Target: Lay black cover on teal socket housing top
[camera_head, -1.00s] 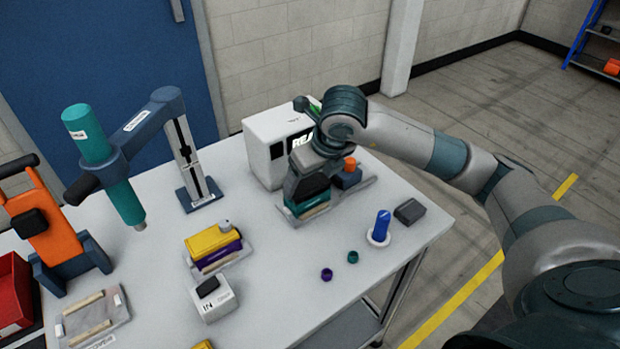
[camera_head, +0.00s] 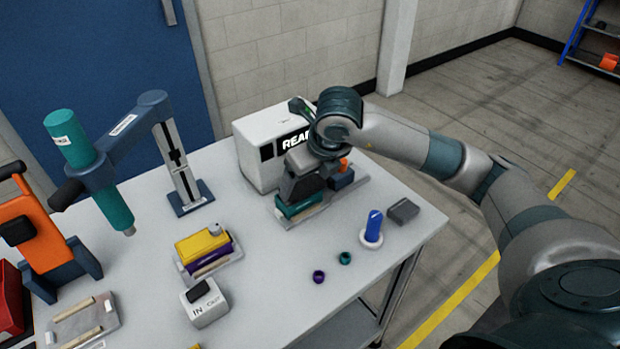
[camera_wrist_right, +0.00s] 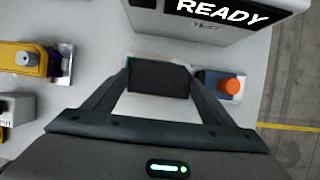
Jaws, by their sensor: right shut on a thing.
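My right gripper (camera_wrist_right: 159,80) is shut on the black cover (camera_wrist_right: 158,77), a flat dark rectangle between its two fingers in the right wrist view. In the head view this gripper (camera_head: 302,194) points down over the teal socket housing (camera_head: 297,210), which sits in a fixture on the table. A thin edge shows around the cover in the wrist view; the rest of the housing is hidden beneath it. I cannot tell whether the cover touches the housing top. My left gripper is not in view.
A white READY tester (camera_head: 262,150) stands just behind. An orange-buttoned block (camera_wrist_right: 224,88) is close on the right. A blue peg (camera_head: 374,224), a grey block (camera_head: 403,210) and two small rings lie in front. A yellow-and-purple housing (camera_head: 205,247) is to the left.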

